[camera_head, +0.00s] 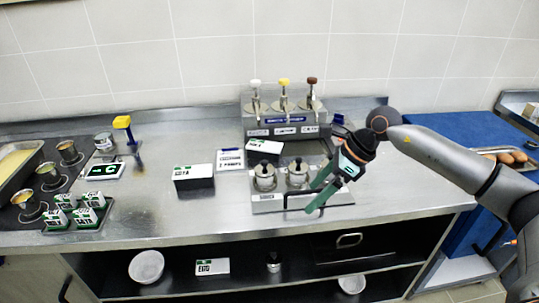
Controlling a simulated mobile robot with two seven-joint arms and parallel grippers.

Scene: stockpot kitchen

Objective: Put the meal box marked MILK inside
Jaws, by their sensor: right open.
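Several white boxes with green marks are in the camera_head view; their print is too small to tell which reads MILK. One box (194,183) with dark sides lies mid-counter. Another box (264,146) lies behind the pots, by the dispenser stand. A third box (212,269) is on the shelf below the counter. Small green-and-white cartons (60,218) stand on a dark tray at the left. My right gripper (309,199) is open, with green fingers pointing down-left over the front right of the two-pot unit, apart from the boxes. My left gripper is out of view.
The metal two-pot unit (330,199) is under my gripper. A three-pump dispenser stand (285,127) is behind it. A white sign (230,160) stands mid-counter. Below are a closed dark drawer (372,246) and bowls (146,266). The counter's front centre is clear.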

